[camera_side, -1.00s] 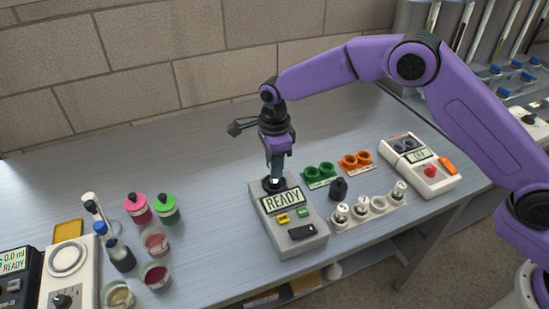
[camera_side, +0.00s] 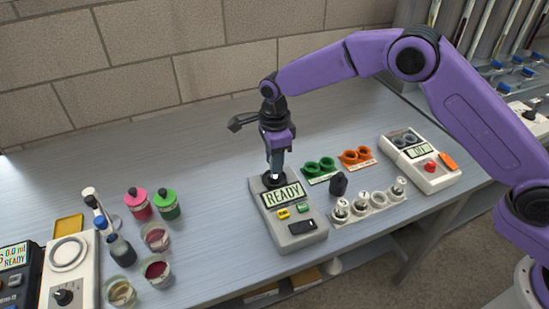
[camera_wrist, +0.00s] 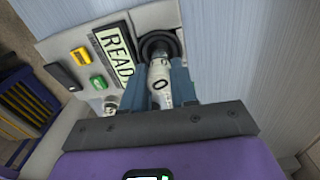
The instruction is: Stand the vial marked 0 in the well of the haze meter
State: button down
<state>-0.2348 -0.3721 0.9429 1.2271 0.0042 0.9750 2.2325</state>
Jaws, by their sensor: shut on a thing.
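The haze meter (camera_side: 300,228) is a grey box with a READY display and a round black-rimmed well (camera_wrist: 145,42) at its back end. My gripper (camera_side: 276,160) points down over that well. It is shut on the vial marked 0 (camera_wrist: 159,88), with one finger on each side. The vial has a pale top bearing the 0, and its far end meets the well's dark ring in the wrist view. Only a bright bit of it shows between the fingertips in the side view. I cannot tell how deep it sits in the well.
A white rack (camera_side: 378,203) with several capped vials stands right of the meter, a dark stopper-like piece (camera_side: 338,184) behind it. Green (camera_side: 320,168) and orange (camera_side: 357,157) ring holders and a white instrument (camera_side: 425,168) lie farther right. Jars and beakers (camera_side: 156,238) stand left. The back table is clear.

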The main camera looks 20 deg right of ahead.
jog(key=shift+f, duration=2.3)
dwell(0.8)
jog(key=c, duration=1)
grip_release()
jog(key=shift+c, duration=1.2)
jog(key=shift+o, duration=0.6)
jog(key=shift+s, duration=0.1)
jog(key=shift+r, duration=0.55)
jog(key=shift+o, duration=1.2)
jog(key=shift+r, duration=2.6)
